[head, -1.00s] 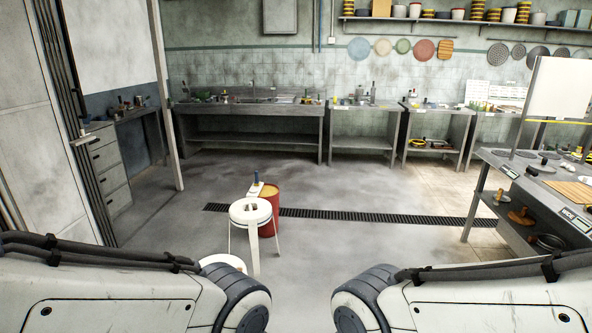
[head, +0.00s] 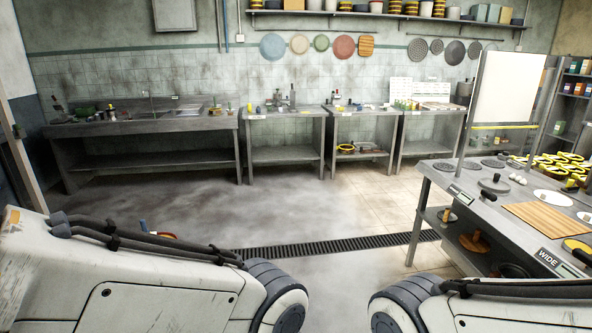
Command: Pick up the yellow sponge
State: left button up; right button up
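I cannot make out a yellow sponge for certain. Small yellow items show on the back counters: one yellow item (head: 249,108) at the left end of the second table, and another yellow item (head: 305,111) near that table's right end. Both are too small to identify. My two arms reach into the bottom of the head view from left and right, but neither gripper is in view.
A long sink counter (head: 150,127) and several metal tables stand along the back wall. A worktable (head: 490,210) with pans and a wooden board is close at right. A floor drain (head: 340,246) crosses open floor. A red object (head: 163,235) peeks over my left arm.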

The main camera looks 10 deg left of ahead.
aim_at(142, 221)
jog(key=z, duration=0.1)
jog(key=i, duration=2.05)
jog(key=u, duration=0.4)
jog(key=i, duration=1.95)
jog(key=u, duration=1.5)
jog(key=i, duration=1.35)
jog(key=u, duration=0.65)
